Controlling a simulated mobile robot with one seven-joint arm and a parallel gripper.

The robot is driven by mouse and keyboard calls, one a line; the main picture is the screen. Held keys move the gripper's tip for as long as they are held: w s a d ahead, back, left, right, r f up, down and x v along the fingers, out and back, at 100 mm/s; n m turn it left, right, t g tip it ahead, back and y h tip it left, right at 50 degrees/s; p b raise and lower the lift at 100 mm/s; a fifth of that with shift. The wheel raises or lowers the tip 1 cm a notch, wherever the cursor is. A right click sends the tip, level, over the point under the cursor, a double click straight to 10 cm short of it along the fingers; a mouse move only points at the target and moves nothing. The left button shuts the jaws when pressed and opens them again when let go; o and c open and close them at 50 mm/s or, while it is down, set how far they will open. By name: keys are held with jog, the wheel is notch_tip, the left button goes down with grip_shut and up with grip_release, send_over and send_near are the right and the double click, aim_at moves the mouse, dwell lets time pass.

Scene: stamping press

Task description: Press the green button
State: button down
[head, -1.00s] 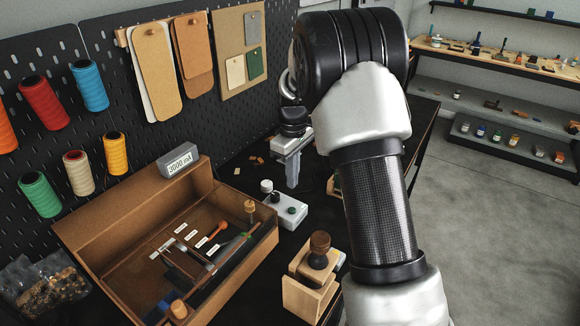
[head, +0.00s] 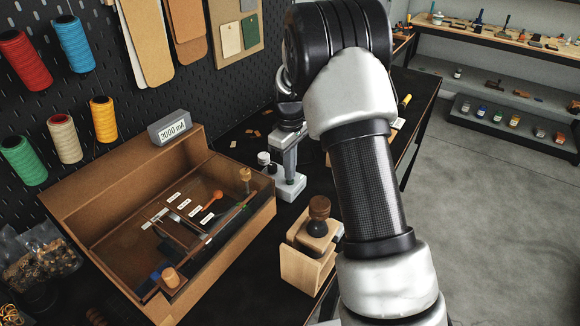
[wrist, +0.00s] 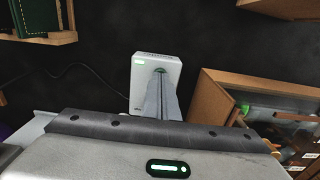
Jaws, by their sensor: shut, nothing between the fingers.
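A small white control box (head: 290,190) stands on the black bench, right of the wooden case, and it shows in the wrist view (wrist: 142,92). The green button (wrist: 160,70) shows as a thin green edge at my fingertips in the wrist view. In the head view my gripper hides the button. My gripper (head: 290,172) is shut and empty, pointing down over the box. Its closed fingers (wrist: 160,78) cover most of the button; I cannot tell whether they touch it or press it down.
A wooden case (head: 257,213) with tools lies left of the control box. A 3000 mA display (head: 170,127) sits on its back edge. A wooden stand (head: 303,270) with a stamp is in front. Thread spools hang on the pegboard. A cable runs from the control box in the wrist view.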

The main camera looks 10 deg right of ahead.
dwell(0.3)
jog(key=shift+f+b, duration=0.35)
jog(key=shift+f, duration=0.25)
jog(key=shift+r, duration=0.25)
notch_tip(320, 180, up, 9)
jog(key=p, duration=0.6)
dwell(0.7)
dwell(0.6)
